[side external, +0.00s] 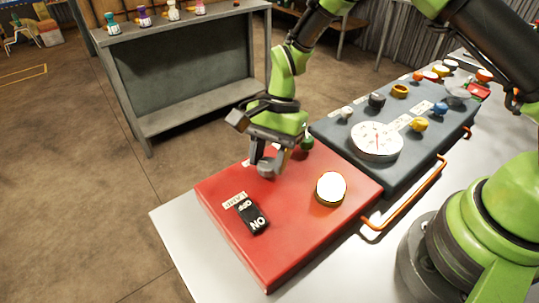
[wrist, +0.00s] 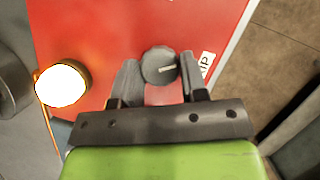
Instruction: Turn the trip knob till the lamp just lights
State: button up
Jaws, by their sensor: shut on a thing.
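The trip knob (wrist: 158,62) is a dark grey round knob with a pale pointer line on the red panel (wrist: 95,25). In the wrist view the pointer line points to the right, towards a white label that is partly hidden by a finger. My gripper (wrist: 160,80) has one finger on each side of the knob and is shut on it. In the side view my gripper (side external: 265,166) reaches down onto the knob, covering part of it. The lamp (side external: 331,188) is a round disc with an orange rim. It looks bright white and lit, also in the wrist view (wrist: 62,84).
A black rocker switch (side external: 252,215) marked ON and OFF sits at the panel's left, beside a small label. A grey panel (side external: 398,170) with a white dial gauge (side external: 376,141) and several knobs adjoins. An orange rail (side external: 405,205) runs along its near side.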

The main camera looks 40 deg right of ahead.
jog(key=shift+n, duration=0.6)
jog(key=o, duration=0.9)
jog(key=shift+o, duration=0.2)
jog(key=v, duration=1)
jog(key=shift+w, duration=0.15)
jog(key=shift+a+r, duration=0.1)
jog(key=shift+a, duration=0.05)
